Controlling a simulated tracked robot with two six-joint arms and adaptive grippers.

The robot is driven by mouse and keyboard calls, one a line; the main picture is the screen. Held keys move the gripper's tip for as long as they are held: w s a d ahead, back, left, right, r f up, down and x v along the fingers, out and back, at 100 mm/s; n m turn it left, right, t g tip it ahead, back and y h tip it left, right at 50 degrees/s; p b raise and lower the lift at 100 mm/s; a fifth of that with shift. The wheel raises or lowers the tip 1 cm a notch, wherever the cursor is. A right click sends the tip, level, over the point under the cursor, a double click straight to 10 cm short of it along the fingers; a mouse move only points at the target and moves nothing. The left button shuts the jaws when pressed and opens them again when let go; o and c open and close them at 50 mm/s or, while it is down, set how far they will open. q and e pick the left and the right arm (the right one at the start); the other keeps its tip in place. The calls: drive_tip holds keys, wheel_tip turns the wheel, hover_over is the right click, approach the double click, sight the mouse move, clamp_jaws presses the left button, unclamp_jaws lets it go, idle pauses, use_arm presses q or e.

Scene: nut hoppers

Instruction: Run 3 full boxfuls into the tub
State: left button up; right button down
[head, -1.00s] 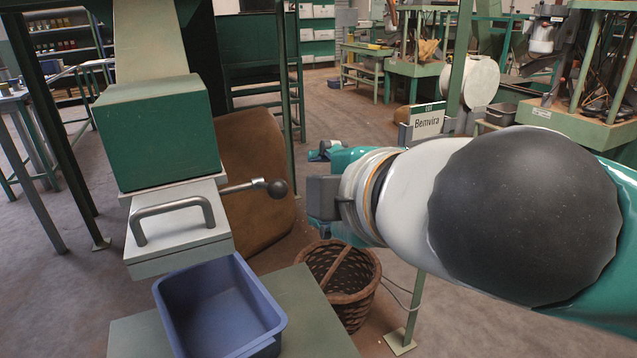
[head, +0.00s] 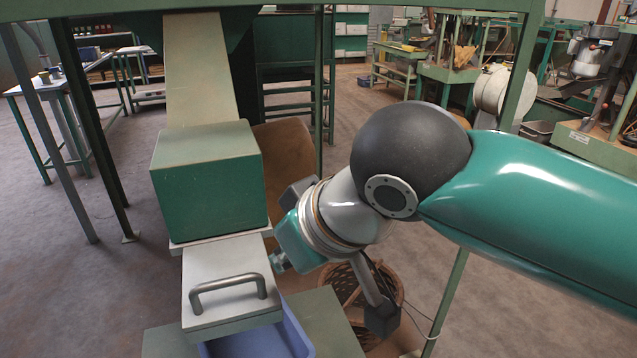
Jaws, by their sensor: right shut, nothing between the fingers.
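A green box (head: 209,192) sits at the foot of a sloping chute (head: 200,75). Below its front, a pale slide (head: 226,262) with a grey bar handle (head: 228,284) sticks out over the blue tub (head: 262,343). Only part of the tub shows, and its inside is mostly hidden by the slide and the frame edge. My right gripper (head: 281,262) is shut and empty, at the right side of the slide just below the box. The ball-knobbed lever on that side is hidden behind my gripper and wrist. My left gripper is out of view.
A wicker basket (head: 388,285) stands on the floor behind my right wrist. A green stand (head: 325,322) lies beside the tub. Green posts (head: 319,100) and a brown curved panel (head: 285,150) stand behind.

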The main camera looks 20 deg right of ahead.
drive_tip(key=w+d+r+m+g+h+p, duration=0.1)
drive_tip(key=w+d+r+m+g+p, duration=0.25)
drive_tip(key=p, duration=0.55)
drive_tip(key=w+d+r+m+p, duration=0.3)
drive_tip(key=d+r+p, duration=0.2)
drive_tip(key=d+p, duration=0.25)
drive_tip(key=x, duration=0.4)
drive_tip(key=s+x, duration=0.1)
drive_tip(key=x, duration=0.3)
drive_tip(key=p+x, duration=0.1)
drive_tip(key=x, duration=0.3)
drive_tip(key=shift+s+f, duration=0.35)
drive_tip(key=shift+f, duration=0.05)
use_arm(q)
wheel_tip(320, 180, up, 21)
use_arm(e)
drive_tip(key=shift+s+a+f, duration=0.15)
drive_tip(key=shift+a+f, duration=0.05)
drive_tip(key=shift+f, duration=0.25)
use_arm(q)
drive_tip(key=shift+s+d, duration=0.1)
